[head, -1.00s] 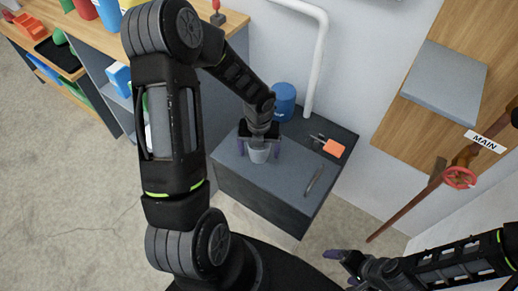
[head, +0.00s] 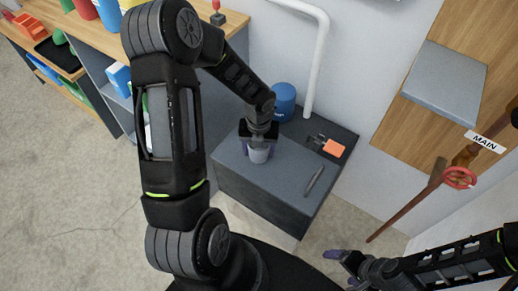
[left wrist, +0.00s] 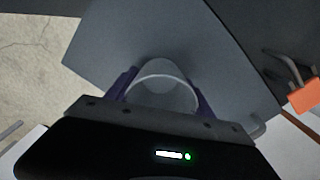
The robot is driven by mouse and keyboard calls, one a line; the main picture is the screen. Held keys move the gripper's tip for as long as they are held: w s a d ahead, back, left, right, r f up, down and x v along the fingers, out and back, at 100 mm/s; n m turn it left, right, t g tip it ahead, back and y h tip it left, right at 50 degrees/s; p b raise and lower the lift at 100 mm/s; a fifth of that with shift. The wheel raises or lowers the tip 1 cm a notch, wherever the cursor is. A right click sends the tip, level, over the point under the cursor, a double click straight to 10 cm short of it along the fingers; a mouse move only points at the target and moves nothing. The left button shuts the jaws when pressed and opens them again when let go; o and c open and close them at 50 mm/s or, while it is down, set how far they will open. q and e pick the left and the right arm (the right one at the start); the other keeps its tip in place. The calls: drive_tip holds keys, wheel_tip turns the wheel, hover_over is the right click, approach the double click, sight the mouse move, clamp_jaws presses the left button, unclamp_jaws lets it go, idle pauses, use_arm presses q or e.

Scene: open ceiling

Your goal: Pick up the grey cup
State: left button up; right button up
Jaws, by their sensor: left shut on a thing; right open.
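The grey cup (head: 259,154) is upright on the top of the dark grey cabinet (head: 228,172), or just above it; I cannot tell which. My left gripper (head: 259,148) comes down over it from above, with its purple fingers shut on the cup's two sides. In the left wrist view the cup (left wrist: 163,92) shows its pale rim between the two fingers (left wrist: 162,96). My right gripper (head: 340,262) is open and empty, low in the head view, away from the cabinet.
A blue canister (head: 284,101) stands behind the cup. An orange-handled tool (head: 333,148) and a dark grey bar (head: 314,180) lie to the right on the cabinet. A white pipe (head: 316,70) runs down the wall behind. A wooden workbench (head: 236,20) stands at the upper left.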

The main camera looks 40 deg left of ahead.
use_arm(q)
wheel_tip(320, 180, up, 10)
drive_tip(key=p, duration=0.2)
idle(0.4)
